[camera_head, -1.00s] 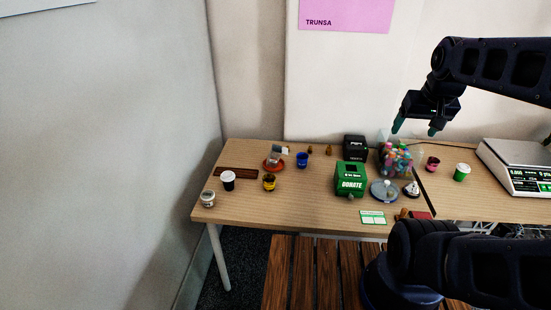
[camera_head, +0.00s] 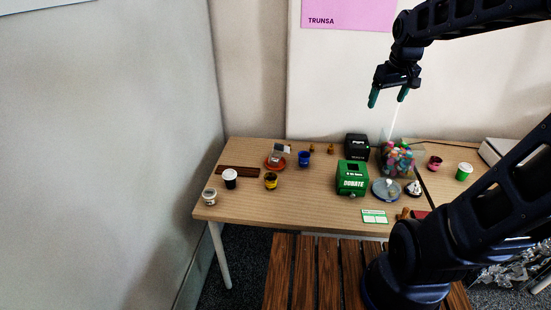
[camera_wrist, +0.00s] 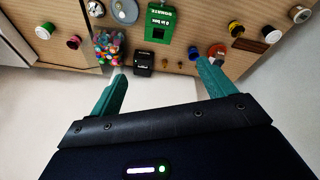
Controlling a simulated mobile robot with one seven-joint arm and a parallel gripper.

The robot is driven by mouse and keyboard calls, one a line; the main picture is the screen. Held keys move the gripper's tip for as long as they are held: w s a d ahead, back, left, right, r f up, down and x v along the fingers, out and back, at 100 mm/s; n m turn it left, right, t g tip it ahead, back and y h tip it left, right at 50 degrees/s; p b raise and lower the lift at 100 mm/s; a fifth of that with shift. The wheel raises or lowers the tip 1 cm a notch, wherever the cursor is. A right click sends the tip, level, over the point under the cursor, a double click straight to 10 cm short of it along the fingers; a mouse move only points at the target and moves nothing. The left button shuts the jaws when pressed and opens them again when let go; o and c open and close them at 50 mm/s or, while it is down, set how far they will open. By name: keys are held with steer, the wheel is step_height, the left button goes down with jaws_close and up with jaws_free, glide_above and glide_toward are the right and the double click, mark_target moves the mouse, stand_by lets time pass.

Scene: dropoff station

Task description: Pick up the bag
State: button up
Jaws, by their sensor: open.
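A clear bag-like container full of colourful pieces (camera_head: 397,158) stands on the wooden table (camera_head: 310,205), right of the green donate box (camera_head: 352,178). I cannot tell for sure that it is a bag. It also shows in the wrist view (camera_wrist: 108,46), left of the black box. My gripper (camera_head: 388,97) is open and empty, its two green fingers pointing down above the table, in front of the pale wall in the picture. In the wrist view my gripper's fingers (camera_wrist: 160,70) are spread wide with nothing between them.
A black box (camera_head: 357,146) stands left of the colourful container, a grey plate (camera_head: 385,190) in front of it. A pink cup (camera_head: 434,163) and green cup (camera_head: 464,171) stand to its right. Several cups stand at left. My arm partly hides a scale (camera_head: 497,150).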

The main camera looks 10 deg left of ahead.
steer(key=w+a+f+n+g, duration=0.1)
steer(key=w+a+f+n, duration=0.3)
steer(key=w+a, duration=0.7)
steer(key=n+g, duration=0.2)
steer(key=n, duration=0.8)
glide_above(275, 153)
steer(key=w, duration=0.3)
step_height(275, 153, down, 30)
steer(key=r, duration=0.1)
steer(key=shift+a+f, duration=0.1)
steer(key=shift+f, duration=5.3)
steer(key=c, duration=1.1)
